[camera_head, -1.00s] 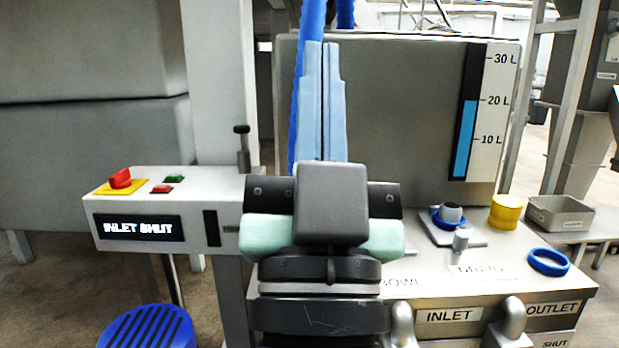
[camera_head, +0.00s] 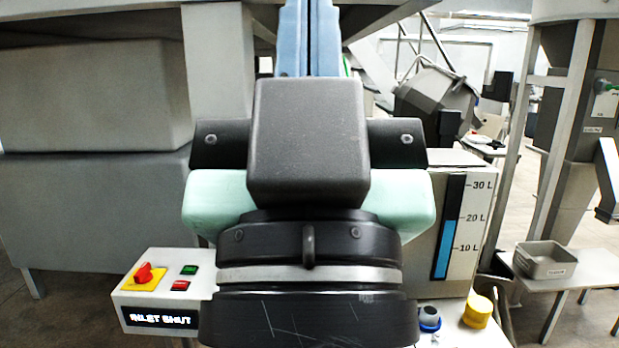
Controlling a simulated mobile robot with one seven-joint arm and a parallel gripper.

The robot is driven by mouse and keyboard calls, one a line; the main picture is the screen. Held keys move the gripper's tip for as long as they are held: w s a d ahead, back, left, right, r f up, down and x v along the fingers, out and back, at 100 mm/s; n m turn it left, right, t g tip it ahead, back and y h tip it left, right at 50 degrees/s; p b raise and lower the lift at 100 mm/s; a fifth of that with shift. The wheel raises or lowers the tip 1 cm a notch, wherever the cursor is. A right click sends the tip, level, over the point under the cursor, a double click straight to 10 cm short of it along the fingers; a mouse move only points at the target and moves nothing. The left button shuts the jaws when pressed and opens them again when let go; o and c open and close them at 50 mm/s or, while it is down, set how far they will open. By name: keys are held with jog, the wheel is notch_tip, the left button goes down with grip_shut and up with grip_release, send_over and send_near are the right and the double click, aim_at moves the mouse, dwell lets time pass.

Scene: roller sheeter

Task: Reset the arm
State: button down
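My gripper (camera_head: 308,38) is seen from behind, pointing away and up in the middle of the picture. Its two light blue fingers lie side by side with only a thin dark line between them, and nothing shows between them. Their tips run past the top edge. My dark wrist and pale green gripper body (camera_head: 412,205) fill the centre and hide much of the machine. The control box (camera_head: 165,280) at lower left reads "INLET SHUT". Its red knob (camera_head: 143,272) sits on a yellow plate beside green and red buttons.
The level gauge (camera_head: 459,228) at right shows a blue column near 20 L. A blue-collared knob (camera_head: 429,319) and a yellow cap (camera_head: 478,311) stand below it. A grey tray (camera_head: 545,260) rests on a side table. Large grey housings (camera_head: 90,110) fill the left.

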notch_tip(320, 180, up, 13)
jog(key=p, duration=1.1)
jog(key=shift+r, duration=0.2)
